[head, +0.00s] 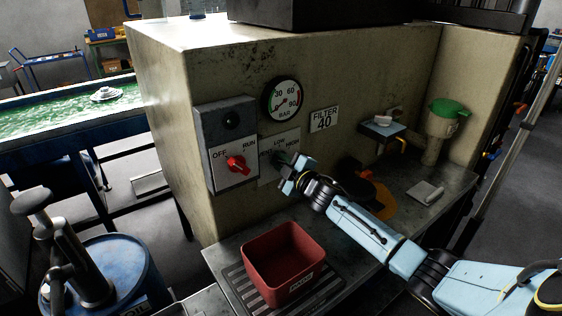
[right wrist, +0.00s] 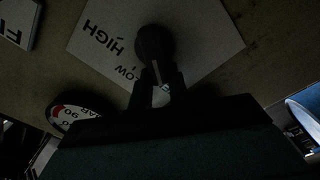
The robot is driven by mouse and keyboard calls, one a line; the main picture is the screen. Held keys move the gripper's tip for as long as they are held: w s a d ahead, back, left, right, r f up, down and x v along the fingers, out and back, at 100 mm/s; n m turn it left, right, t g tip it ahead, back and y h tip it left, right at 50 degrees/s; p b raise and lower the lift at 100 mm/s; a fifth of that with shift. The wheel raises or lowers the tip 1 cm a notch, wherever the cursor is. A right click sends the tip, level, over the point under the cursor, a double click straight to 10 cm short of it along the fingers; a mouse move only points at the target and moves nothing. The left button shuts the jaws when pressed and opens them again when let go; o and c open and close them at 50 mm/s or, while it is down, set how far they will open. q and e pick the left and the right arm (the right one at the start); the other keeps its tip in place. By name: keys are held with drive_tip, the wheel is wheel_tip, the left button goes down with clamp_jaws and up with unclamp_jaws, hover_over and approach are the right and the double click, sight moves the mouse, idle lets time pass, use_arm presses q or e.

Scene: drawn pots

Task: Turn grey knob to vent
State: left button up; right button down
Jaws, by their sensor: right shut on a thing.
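The grey knob (right wrist: 153,42) shows as a dark round shape in the right wrist view, on a white plate (right wrist: 90,30) marked HIGH and LOW. A pale line on the knob points down between my fingers, past LOW on the side away from HIGH. Further lettering there is mostly hidden by the fingers. My right gripper (head: 286,168) reaches the plate in the head view and is shut on the knob. It hides most of the knob there. Its two dark fingers also show in the right wrist view (right wrist: 158,88). My left gripper is not in view.
A red OFF/RUN switch (head: 237,165) sits left of the plate, and a round gauge (head: 282,99) above it. A red bin (head: 285,262) stands on the ledge below my right arm. A small blue-topped bracket (head: 383,127) and a green-topped funnel (head: 444,115) are on the right.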

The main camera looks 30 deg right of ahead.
drive_tip(key=shift+f+n, duration=0.15)
drive_tip(key=shift+n, duration=0.15)
idle(0.4)
drive_tip(key=c, duration=1.3)
unclamp_jaws()
drive_tip(key=shift+s, duration=0.1)
drive_tip(key=s, duration=0.8)
drive_tip(key=s+d, duration=0.1)
drive_tip(key=s, duration=0.4)
drive_tip(key=shift+s, duration=0.1)
